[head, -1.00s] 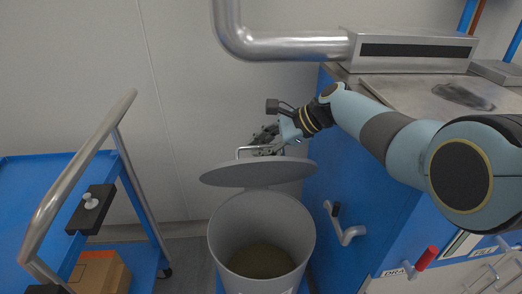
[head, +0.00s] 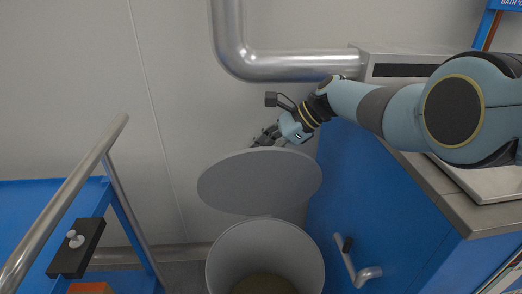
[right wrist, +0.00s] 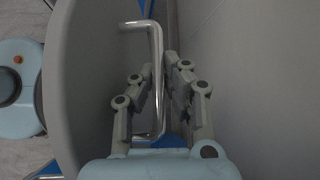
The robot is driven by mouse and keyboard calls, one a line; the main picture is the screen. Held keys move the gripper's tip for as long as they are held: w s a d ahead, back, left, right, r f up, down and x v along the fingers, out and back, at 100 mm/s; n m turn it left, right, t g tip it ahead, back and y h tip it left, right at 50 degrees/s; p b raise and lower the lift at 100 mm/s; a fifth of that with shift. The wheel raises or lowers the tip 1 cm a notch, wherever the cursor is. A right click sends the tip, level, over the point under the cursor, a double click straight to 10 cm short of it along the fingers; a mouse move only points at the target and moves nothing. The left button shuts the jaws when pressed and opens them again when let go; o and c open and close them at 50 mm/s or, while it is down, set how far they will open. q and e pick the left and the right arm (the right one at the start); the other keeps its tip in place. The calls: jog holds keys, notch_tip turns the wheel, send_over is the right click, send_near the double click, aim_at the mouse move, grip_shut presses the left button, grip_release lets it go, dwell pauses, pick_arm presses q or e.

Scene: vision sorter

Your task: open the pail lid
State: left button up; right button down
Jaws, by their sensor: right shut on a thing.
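The grey pail (head: 265,255) stands in the lower middle of the head view, its mouth open and something dark at its bottom. Its round grey lid (head: 260,182) is tilted up at the back of the rim, underside towards me. My right gripper (head: 270,138) is behind the lid's top edge, its fingers partly hidden by the lid. In the right wrist view the lid (right wrist: 82,80) is on the left, with a shiny bar handle (right wrist: 157,75) on its outer face. My right gripper (right wrist: 160,85) is shut on this handle. My left gripper is not in view.
A blue cart (head: 40,215) with a steel push rail (head: 65,205) stands at the left. A blue cabinet (head: 370,200) with a lever handle (head: 350,262) is close at the right. A steel pipe (head: 270,66) runs above the gripper along the wall.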

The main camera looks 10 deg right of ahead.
jog(key=c, duration=1.6)
grip_release()
jog(key=shift+c, duration=0.2)
jog(key=v, duration=1.2)
